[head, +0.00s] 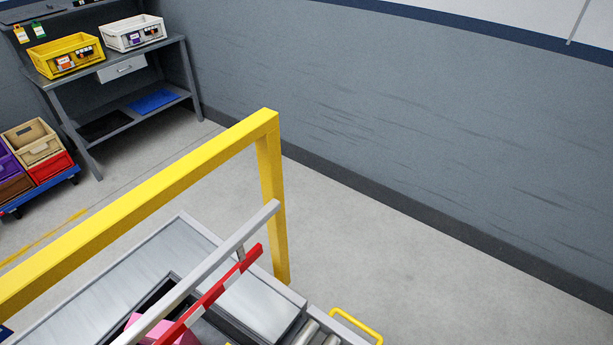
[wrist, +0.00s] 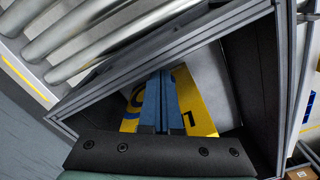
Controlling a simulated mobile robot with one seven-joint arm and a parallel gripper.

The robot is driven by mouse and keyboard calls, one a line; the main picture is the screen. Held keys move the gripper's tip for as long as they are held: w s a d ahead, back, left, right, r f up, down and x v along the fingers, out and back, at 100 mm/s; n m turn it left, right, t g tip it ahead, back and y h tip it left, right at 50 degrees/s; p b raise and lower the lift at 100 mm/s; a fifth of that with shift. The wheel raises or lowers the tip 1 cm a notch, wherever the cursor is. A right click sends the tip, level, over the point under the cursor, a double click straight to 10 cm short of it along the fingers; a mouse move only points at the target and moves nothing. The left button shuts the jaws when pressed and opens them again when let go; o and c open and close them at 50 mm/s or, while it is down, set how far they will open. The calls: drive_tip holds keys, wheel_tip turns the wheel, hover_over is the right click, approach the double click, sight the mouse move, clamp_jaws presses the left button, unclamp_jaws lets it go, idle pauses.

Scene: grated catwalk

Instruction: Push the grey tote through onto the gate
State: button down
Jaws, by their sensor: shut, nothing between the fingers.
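In the wrist view a grey rim (wrist: 160,62) with dark inner walls (wrist: 255,75) surrounds a light floor; it looks like the grey tote. My gripper (wrist: 166,76) is shut and empty, its blue fingers pointing into this opening. Whether they touch a wall or the floor, I cannot tell. In the head view a dark-edged opening (head: 165,289) lies in the conveyor line, partly hidden behind the bars. My gripper is not visible there. A yellow frame (head: 272,190) spans the line, with a red-and-white bar (head: 216,289) and a grey bar (head: 240,232) beside it.
The metal conveyor bed (head: 165,252) runs under the frame. Rollers (head: 310,331) and a yellow handle (head: 356,324) are at the bottom. Rollers (wrist: 100,38) also show in the wrist view. A workbench (head: 115,75) stands far back left. Floor toward the wall is clear.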

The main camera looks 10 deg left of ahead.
drive_tip(key=shift+s+d+r+p, duration=0.1)
drive_tip(key=shift+s+d+p, duration=0.2)
drive_tip(key=shift+d+p, duration=0.3)
drive_tip(key=shift+s+d+r+p, duration=0.1)
drive_tip(key=shift+s+d+p, duration=0.25)
drive_tip(key=shift+d, duration=0.45)
drive_tip(key=s+d+p, duration=0.3)
drive_tip(key=s+d, duration=0.1)
drive_tip(key=d, duration=0.7)
drive_tip(key=s+d+p, duration=0.4)
drive_tip(key=s+d, duration=0.1)
drive_tip(key=d, duration=0.6)
drive_tip(key=shift+f, duration=0.15)
idle(0.8)
wheel_tip(320, 180, up, 8)
drive_tip(key=p, duration=0.4)
drive_tip(key=shift+p, duration=0.35)
